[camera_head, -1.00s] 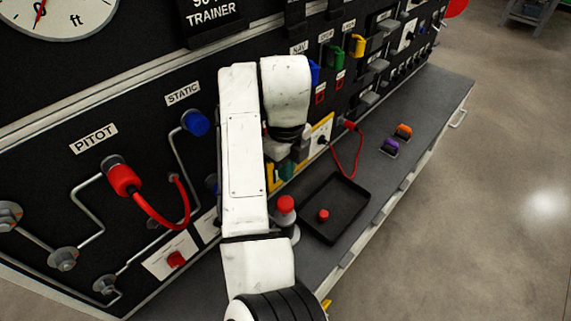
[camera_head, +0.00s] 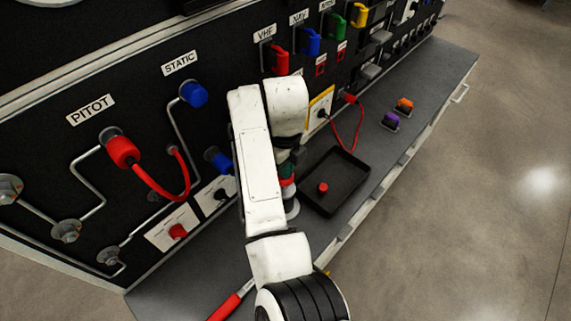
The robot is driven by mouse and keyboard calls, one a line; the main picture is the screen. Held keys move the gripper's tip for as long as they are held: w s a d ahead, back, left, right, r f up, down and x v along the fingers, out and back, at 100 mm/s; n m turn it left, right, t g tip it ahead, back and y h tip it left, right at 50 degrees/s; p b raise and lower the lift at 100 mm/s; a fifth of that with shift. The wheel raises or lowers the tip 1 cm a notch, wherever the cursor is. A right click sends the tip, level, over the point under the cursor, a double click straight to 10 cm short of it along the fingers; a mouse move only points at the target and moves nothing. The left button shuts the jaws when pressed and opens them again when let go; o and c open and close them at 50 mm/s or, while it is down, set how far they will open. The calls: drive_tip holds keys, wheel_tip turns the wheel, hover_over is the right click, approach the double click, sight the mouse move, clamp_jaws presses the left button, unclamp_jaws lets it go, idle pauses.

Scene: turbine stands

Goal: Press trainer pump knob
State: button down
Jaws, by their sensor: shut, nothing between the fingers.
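The red pump knob (camera_head: 287,184) shows as a small patch of red just right of my white forearm, above a pale round base (camera_head: 292,208) on the bench shelf. My arm hides most of the knob and its post. My gripper (camera_head: 288,172), a dark and teal shape, is pointed down directly over the knob in this view. It is shut and empty. I cannot tell whether its tips touch the knob.
A black tray (camera_head: 352,168) with a red cap (camera_head: 323,188) lies right of the gripper. A red cable (camera_head: 359,130) hangs behind it. Purple (camera_head: 391,121) and orange (camera_head: 404,105) pieces sit farther right. The black panel with the red pitot hose (camera_head: 160,182) stands left.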

drive_tip(key=shift+f+b, duration=0.8)
drive_tip(key=shift+f, duration=1.1)
wheel_tip(320, 180, up, 11)
drive_tip(key=shift+r, duration=0.2)
drive_tip(key=shift+w, duration=0.1)
idle(0.7)
wheel_tip(320, 180, up, 6)
drive_tip(key=b, duration=0.6)
drive_tip(key=shift+r, duration=0.2)
